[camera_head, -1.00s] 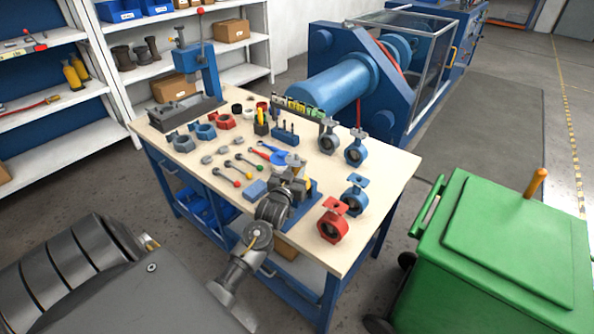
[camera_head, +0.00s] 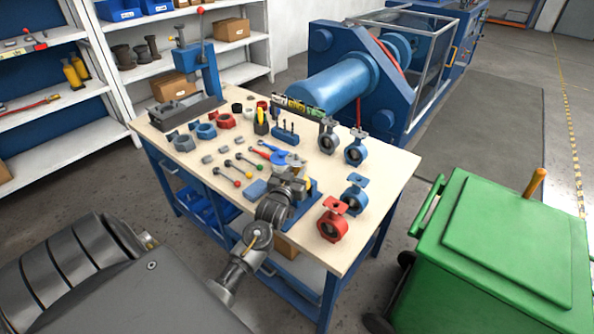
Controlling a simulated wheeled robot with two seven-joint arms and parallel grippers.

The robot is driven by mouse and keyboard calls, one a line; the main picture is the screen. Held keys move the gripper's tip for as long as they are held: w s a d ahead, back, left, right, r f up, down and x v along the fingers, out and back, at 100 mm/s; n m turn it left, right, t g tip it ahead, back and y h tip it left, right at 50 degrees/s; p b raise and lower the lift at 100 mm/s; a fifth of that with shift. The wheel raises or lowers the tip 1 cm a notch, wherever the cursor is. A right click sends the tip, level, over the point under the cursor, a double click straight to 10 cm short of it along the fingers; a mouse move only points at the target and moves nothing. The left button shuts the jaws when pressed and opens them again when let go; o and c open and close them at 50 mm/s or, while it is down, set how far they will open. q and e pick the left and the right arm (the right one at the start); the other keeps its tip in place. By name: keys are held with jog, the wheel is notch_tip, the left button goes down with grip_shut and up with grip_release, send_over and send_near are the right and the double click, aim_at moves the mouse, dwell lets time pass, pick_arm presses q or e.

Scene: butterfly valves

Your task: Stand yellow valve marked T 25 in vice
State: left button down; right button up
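My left arm comes in from the lower left, and its gripper (camera_head: 292,180) is over the near middle of the workbench. It is seen from behind, and its fingertips are hidden, so I cannot tell whether it is open or holding something. A blue base (camera_head: 303,211), perhaps of the vice, shows just right of the gripper, mostly covered by it. A small yellow patch (camera_head: 309,184) shows beside the gripper; I cannot tell whether it is the yellow valve. No T 25 marking is readable. My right gripper is not in view.
The workbench (camera_head: 385,185) carries a red valve (camera_head: 333,226), blue valves (camera_head: 354,200) and a grey valve (camera_head: 328,141) at the right. Color-knobbed rods (camera_head: 240,174) lie left of the gripper. A blue press (camera_head: 205,70) stands at the back left. A green bin (camera_head: 510,250) stands right.

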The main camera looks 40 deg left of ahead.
pick_arm(q)
jog(key=c, duration=1.1)
grip_release()
jog(key=shift+r, duration=0.15)
jog(key=shift+c, duration=0.2)
jog(key=shift+o, duration=0.2)
jog(key=shift+f, duration=0.25)
jog(key=b+v, duration=0.2)
jog(key=v, duration=0.9)
jog(key=shift+r, duration=0.2)
